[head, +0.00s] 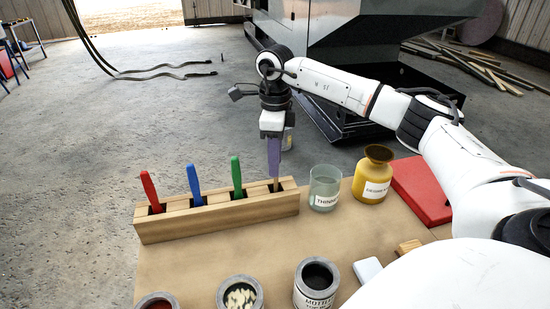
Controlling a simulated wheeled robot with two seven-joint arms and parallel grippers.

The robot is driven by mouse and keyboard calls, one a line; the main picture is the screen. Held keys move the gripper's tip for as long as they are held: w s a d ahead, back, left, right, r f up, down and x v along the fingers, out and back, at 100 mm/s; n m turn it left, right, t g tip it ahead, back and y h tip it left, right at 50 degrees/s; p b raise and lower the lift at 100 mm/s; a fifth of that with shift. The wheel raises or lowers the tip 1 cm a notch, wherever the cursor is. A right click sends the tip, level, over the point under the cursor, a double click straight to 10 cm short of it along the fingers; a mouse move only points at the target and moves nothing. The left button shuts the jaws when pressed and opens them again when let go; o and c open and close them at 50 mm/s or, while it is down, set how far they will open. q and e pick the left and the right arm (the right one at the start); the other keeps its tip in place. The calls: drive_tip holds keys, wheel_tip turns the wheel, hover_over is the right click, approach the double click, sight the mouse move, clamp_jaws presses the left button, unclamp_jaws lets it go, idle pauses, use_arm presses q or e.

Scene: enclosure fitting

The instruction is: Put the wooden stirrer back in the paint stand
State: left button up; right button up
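The wooden paint stand (220,222) is a long block on the near table with a row of slots. The stirrer (274,158) has a purple upper part and a bare wood lower end. It is upright at the stand's rightmost slot, its lower end in the slot opening; how deep it sits is hidden. My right gripper (273,136) points down from above and is shut on the stirrer's top. Red (150,190), blue (194,185) and green (237,177) handled tools stand in the other slots. My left gripper is not in view.
A glass thinner jar (325,188) stands just right of the stand, with a yellow bottle (373,175) and red box (422,189) beyond. Open cans, including a labelled one (315,285), line the front. Brown table surface (190,265) lies clear between.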

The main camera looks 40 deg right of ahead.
drive_tip(key=shift+o, duration=0.2)
drive_tip(key=shift+r, duration=0.1)
wheel_tip(320, 180, up, 12)
drive_tip(key=shift+r+p, duration=0.1)
drive_tip(key=shift+p, duration=0.25)
